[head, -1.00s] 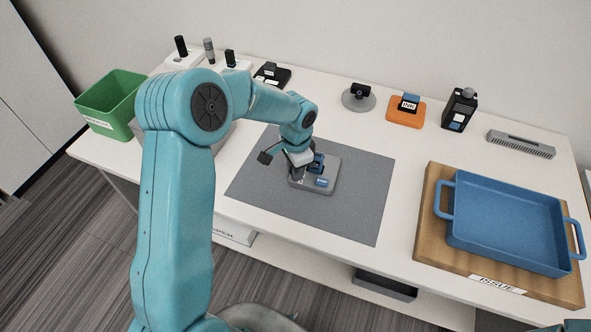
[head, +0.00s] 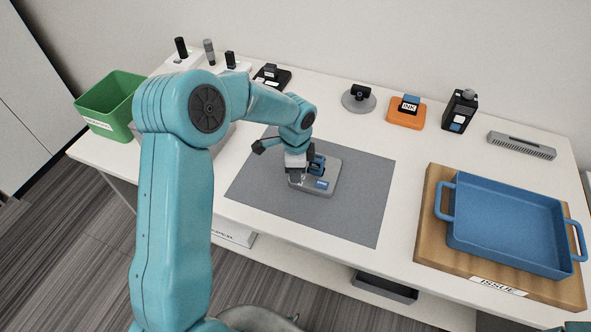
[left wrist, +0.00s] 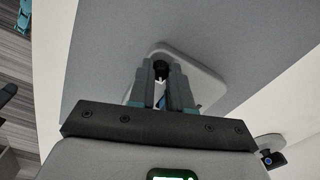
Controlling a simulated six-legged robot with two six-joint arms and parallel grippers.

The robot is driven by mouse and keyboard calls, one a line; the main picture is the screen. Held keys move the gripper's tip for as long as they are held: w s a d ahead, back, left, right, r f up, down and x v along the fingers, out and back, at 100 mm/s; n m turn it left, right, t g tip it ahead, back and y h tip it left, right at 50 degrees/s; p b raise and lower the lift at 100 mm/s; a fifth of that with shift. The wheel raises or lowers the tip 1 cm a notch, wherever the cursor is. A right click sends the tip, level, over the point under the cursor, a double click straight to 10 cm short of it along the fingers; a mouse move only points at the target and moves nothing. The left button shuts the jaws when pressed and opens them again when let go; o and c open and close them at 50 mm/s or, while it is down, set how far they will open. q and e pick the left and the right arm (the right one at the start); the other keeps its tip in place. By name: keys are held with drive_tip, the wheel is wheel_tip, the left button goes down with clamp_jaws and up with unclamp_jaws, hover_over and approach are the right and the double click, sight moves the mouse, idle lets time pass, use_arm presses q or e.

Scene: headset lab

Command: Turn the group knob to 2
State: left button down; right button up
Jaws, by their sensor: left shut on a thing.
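A small grey device (head: 328,187) with a blue upright part (head: 318,164) and a blue label sits on the grey mat. My left gripper (head: 296,180) points down at its left side. In the left wrist view, the left gripper's fingers (left wrist: 162,78) are shut on a small dark knob (left wrist: 160,69) above the device's pale base (left wrist: 206,84). The fingers hide much of the knob, and its setting cannot be read. My right gripper is not in view.
The grey mat (head: 350,215) is otherwise clear. A blue tray (head: 510,225) on a wooden board stands at right, a green bin (head: 108,100) at left.

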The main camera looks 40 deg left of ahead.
use_arm(q)
drive_tip(key=c, duration=1)
unclamp_jaws()
drive_tip(key=shift+c, duration=0.2)
wheel_tip(320, 180, up, 16)
drive_tip(key=shift+s+d+r+b, duration=0.15)
drive_tip(key=shift+s+r+b, duration=0.05)
drive_tip(key=shift+b, duration=0.2)
